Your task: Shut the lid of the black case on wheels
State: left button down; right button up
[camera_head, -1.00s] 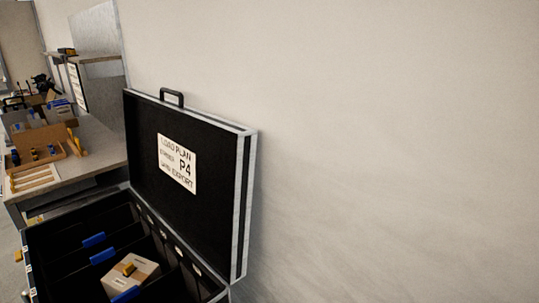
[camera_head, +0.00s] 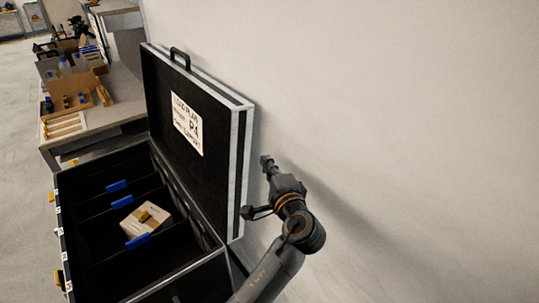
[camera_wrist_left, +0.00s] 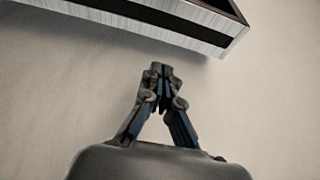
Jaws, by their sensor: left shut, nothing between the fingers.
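The black case (camera_head: 68,229) stands open with its lid (camera_head: 165,84) raised upright near the wall. My left gripper (camera_head: 266,160) is shut and empty, to the right of the lid, between the lid's outer side and the wall. It looks apart from the lid. In the left wrist view the shut fingertips (camera_wrist_left: 160,70) point toward the wall, with the lid's silver-edged corner (camera_wrist_left: 215,40) above them. My right gripper is not in view.
A workbench (camera_head: 115,95) with wooden trays and blue items stands behind left. The pale wall (camera_head: 400,100) is close on the right.

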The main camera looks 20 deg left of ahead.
pick_arm(q)
jog(key=p+x, duration=0.2)
jog(key=x, duration=0.6)
jog(key=shift+w+a+f, duration=0.15)
jog(key=shift+w+a, duration=0.05)
jog(key=shift+w, duration=0.05)
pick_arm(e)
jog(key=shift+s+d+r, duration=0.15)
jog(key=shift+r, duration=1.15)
